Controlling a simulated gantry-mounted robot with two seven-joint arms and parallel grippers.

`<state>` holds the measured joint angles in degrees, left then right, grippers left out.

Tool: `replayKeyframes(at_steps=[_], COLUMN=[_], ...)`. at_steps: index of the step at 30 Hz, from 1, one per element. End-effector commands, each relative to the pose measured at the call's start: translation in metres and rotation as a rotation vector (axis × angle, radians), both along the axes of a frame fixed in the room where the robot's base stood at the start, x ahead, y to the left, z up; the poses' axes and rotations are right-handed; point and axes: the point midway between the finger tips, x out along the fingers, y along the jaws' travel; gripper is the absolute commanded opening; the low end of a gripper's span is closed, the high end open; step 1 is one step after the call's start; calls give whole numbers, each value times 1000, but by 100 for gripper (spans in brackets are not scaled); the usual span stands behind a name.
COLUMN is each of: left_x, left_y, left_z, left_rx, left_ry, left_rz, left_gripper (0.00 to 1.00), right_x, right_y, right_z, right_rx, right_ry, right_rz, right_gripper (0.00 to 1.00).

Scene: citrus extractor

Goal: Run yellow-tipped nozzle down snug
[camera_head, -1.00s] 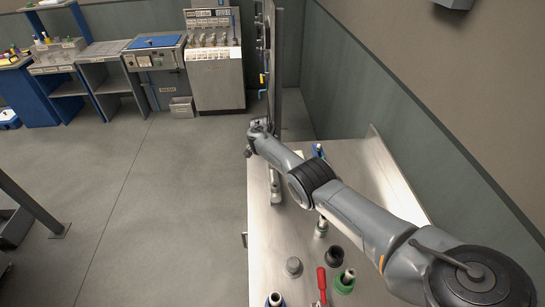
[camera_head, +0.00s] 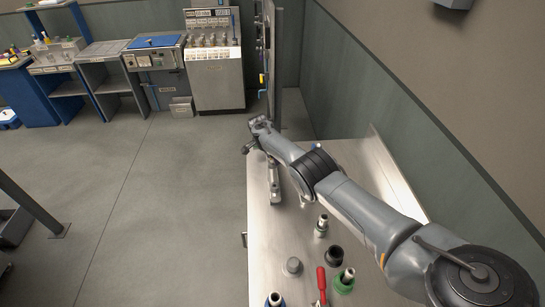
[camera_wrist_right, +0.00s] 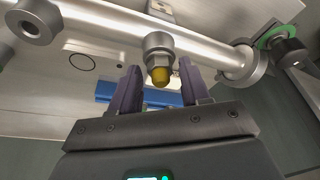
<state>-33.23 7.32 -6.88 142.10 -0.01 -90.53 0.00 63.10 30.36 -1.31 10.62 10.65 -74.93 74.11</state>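The yellow-tipped nozzle (camera_wrist_right: 160,73) hangs from a pale horizontal pipe (camera_wrist_right: 105,35) in the right wrist view. It has a metal hex collar above its yellow tip. My right gripper (camera_wrist_right: 161,84) is open, with one dark finger on each side of the tip. Gaps show between the fingers and the nozzle, and I cannot tell whether either touches it. In the head view the right gripper (camera_head: 258,127) is small at the far end of the steel table, beside the upright panel (camera_head: 270,50). The nozzle cannot be made out there. My left gripper is not in view.
Another fitting (camera_wrist_right: 31,18) is on the pipe at upper left, and a green-ringed fitting (camera_wrist_right: 276,36) is at right. The steel table (camera_head: 275,235) carries several loose fittings and a red-handled tool (camera_head: 321,280) near its front. Open floor lies to the left.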

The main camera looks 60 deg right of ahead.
Motion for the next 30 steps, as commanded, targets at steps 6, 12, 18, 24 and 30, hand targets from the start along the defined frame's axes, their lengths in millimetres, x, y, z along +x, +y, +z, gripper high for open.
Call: replayKeyframes(at_steps=[6, 12, 18, 24, 30], left_x=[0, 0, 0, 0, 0], left_y=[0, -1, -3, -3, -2], left_z=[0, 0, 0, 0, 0], left_rx=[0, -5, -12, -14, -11], left_ry=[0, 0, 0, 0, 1], left_rz=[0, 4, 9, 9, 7], left_gripper=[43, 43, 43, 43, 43], right_x=[1, 1, 0, 0, 0], right_y=[1, 1, 1, 0, 0], right_z=[-1, -1, -2, -1, 0], right_rx=[1, 2, 0, -1, 0], right_ry=[-2, -3, -2, -2, -1], right_rz=[20, 99, 244, 458, 610], right_gripper=[46, 46, 46, 46, 46])
